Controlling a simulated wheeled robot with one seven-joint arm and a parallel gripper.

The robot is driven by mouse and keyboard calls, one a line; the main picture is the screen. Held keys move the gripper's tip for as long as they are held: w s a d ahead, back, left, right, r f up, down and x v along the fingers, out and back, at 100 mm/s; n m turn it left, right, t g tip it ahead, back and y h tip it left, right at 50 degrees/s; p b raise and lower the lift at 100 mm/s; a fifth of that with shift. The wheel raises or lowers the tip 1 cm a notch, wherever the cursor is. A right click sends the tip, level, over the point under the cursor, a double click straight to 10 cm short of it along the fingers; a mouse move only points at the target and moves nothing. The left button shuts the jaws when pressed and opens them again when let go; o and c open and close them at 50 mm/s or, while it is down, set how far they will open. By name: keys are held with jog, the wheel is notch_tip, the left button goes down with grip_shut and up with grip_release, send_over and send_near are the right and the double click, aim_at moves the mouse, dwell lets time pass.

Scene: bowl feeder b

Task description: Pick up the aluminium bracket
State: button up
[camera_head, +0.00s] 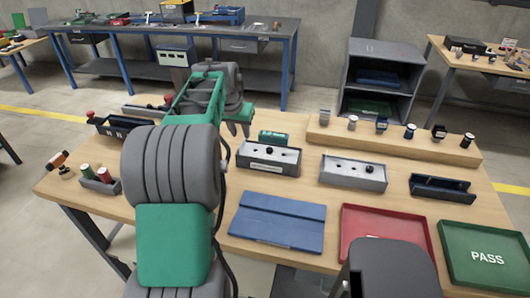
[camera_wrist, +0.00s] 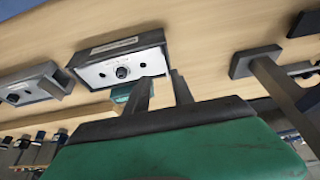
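I cannot single out the aluminium bracket with certainty. The left box also shows in the wrist view (camera_wrist: 120,66). My gripper (camera_head: 239,129) is above the table, behind and left of the left box. In the wrist view my gripper (camera_wrist: 162,78) has its two fingers apart, with nothing visible held between them. A green block (camera_head: 273,138) lies just behind the left box, right of my gripper.
A wooden rack (camera_head: 400,140) with several small parts stands at the back right. A blue plate (camera_head: 277,221), a red tray (camera_head: 385,224), a green PASS tray (camera_head: 487,256) and a dark bin (camera_head: 442,188) occupy the front and right. My arm hides part of the table's left.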

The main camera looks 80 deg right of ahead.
aim_at(242, 142)
jog(key=x, duration=0.2)
jog(key=p+x, duration=0.1)
jog(key=x, duration=0.1)
jog(key=w+x, duration=0.1)
jog(key=x, duration=0.2)
jog(key=shift+d+p, duration=0.2)
jog(key=shift+p, duration=0.2)
grip_shut()
jog(key=shift+r, duration=0.1)
dwell(0.7)
